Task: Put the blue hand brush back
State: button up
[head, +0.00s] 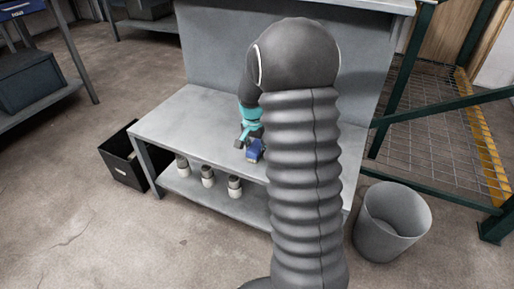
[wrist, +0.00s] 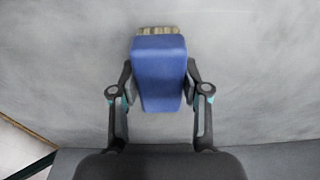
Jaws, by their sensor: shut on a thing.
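The blue hand brush (wrist: 159,75) is between the fingers of my gripper (wrist: 160,82) in the wrist view, with its tan bristles (wrist: 157,30) showing at the far end. My gripper is shut on it from both sides. In the head view my gripper (head: 248,143) and the blue brush (head: 255,151) are at the grey workbench top (head: 190,112), near its front edge. I cannot tell whether the brush touches the bench. My arm hides the right part of the bench in the head view.
Several grey-and-white containers (head: 207,176) stand on the bench's lower shelf. A black bin (head: 122,160) is on the floor at left, and a grey bucket (head: 392,222) at right. A green-framed rack (head: 440,140) is at far right. The left bench top is clear.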

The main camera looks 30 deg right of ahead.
aim_at(254, 149)
jog(key=shift+f, duration=0.15)
jog(key=o, duration=1.1)
notch_tip(254, 149, up, 12)
jog(key=a, duration=0.1)
jog(key=s+a+r+n+t, duration=0.1)
jog(key=s+a+r+n, duration=0.1)
jog(key=s+a+r, duration=0.4)
jog(key=s+a+r+n+t, duration=0.1)
jog(key=s+a+n, duration=0.3)
jog(key=s, duration=0.7)
jog(key=s+a+r+n+t+y, duration=0.1)
jog(key=s+a+n, duration=0.3)
jog(key=s, duration=0.7)
jog(key=shift+a+t+p, duration=0.4)
jog(key=shift+a+t, duration=0.15)
jog(key=shift+t, duration=0.35)
